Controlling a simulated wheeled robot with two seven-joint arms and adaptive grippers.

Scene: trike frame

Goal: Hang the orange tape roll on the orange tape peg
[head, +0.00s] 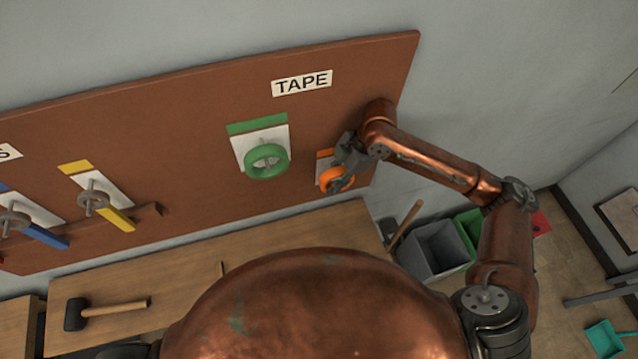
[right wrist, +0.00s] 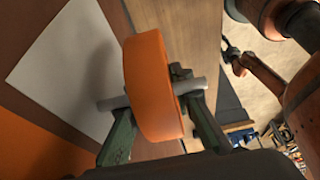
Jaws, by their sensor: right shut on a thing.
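The orange tape roll (head: 340,181) is at the right end of the brown board, below an orange-topped white label; it also fills the middle of the right wrist view (right wrist: 152,88). The grey peg (right wrist: 112,103) shows on both sides of the roll and appears to pass through it. My right gripper (head: 346,160) is shut on the roll, one finger on each side. The white panel (right wrist: 65,65) is close behind. What looks like my left gripper (right wrist: 232,55) is small at the upper right of the wrist view; its jaws are unclear.
A green roll (head: 267,161) hangs on its peg just left, under the TAPE sign (head: 302,83). A wooden bench (head: 190,262) below carries a mallet (head: 105,312). Grey (head: 433,250) and green bins stand at the right. Tools hang at the board's left.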

